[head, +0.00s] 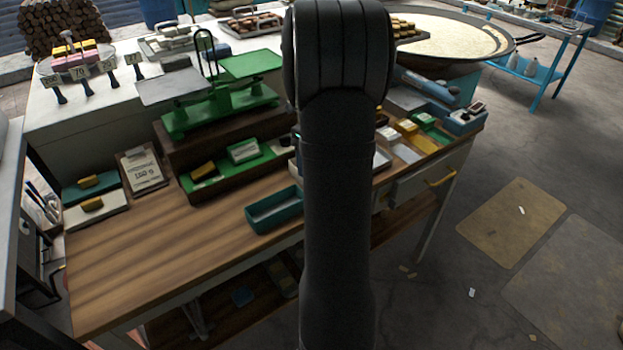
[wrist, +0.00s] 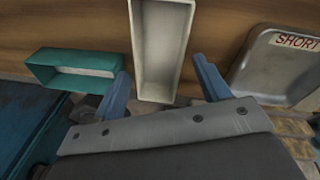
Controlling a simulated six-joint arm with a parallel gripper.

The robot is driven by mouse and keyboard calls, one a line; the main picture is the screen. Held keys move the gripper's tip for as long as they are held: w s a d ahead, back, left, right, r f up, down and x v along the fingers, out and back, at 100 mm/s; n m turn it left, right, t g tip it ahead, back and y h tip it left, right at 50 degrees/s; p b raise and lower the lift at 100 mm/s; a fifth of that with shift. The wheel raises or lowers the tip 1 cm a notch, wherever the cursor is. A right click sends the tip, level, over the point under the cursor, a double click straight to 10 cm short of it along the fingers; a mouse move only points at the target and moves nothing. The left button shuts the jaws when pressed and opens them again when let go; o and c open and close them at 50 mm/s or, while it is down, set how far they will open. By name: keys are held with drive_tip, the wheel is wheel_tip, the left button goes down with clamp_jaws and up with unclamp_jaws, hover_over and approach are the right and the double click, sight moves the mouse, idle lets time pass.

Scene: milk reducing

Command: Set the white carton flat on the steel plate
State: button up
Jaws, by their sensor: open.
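In the wrist view my gripper (wrist: 162,68) is open, with its two blue fingers spread. An open, pale white box (wrist: 160,50) lies beyond and between them; I see no contact. In the head view my arm hides my gripper and that box. A white box with green (head: 244,151) lies in the green tray below the scale; I cannot tell which white box is the carton. The green scale has a flat grey metal plate (head: 168,88) on its left, with nothing visible on it, and a green plate (head: 250,64) on its right.
A teal tray (head: 261,223) sits at the table's front edge. A metal tray marked SHORT (wrist: 272,70) lies right of the fingers in the wrist view. The table's left front (head: 150,260) is bare.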

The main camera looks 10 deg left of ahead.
drive_tip(key=shift+s+f, duration=0.2)
drive_tip(key=shift+f, duration=0.8)
drive_tip(key=shift+s+f, duration=0.2)
drive_tip(key=shift+f, duration=0.75)
drive_tip(key=c, duration=0.9)
drive_tip(key=shift+o, duration=0.2)
drive_tip(key=shift+r, duration=0.1)
wheel_tip(320, 180, up, 4)
drive_tip(key=shift+f, duration=0.1)
drive_tip(key=s+d+r, duration=0.3)
drive_tip(key=d+r, duration=0.4)
drive_tip(key=d, duration=0.4)
drive_tip(key=shift+s, duration=0.15)
drive_tip(key=shift+w+d+r+n, duration=0.25)
drive_tip(key=shift+w+d+n, duration=0.25)
drive_tip(key=shift+n, duration=0.6)
drive_tip(key=w+d+r+n+t, duration=0.1)
drive_tip(key=w+d+n, duration=0.1)
drive_tip(key=n, duration=0.5)
drive_tip(key=w+d+r+n+t+h, duration=0.1)
drive_tip(key=w+d+r+n, duration=0.1)
drive_tip(key=n, duration=0.5)
drive_tip(key=w+d+r+n+t, duration=0.1)
drive_tip(key=w+d+r+n, duration=0.1)
drive_tip(key=n, duration=0.5)
drive_tip(key=shift+w+d, duration=0.25)
drive_tip(key=shift+d, duration=0.25)
drive_tip(key=shift+w+d, duration=0.2)
drive_tip(key=shift+d, duration=0.25)
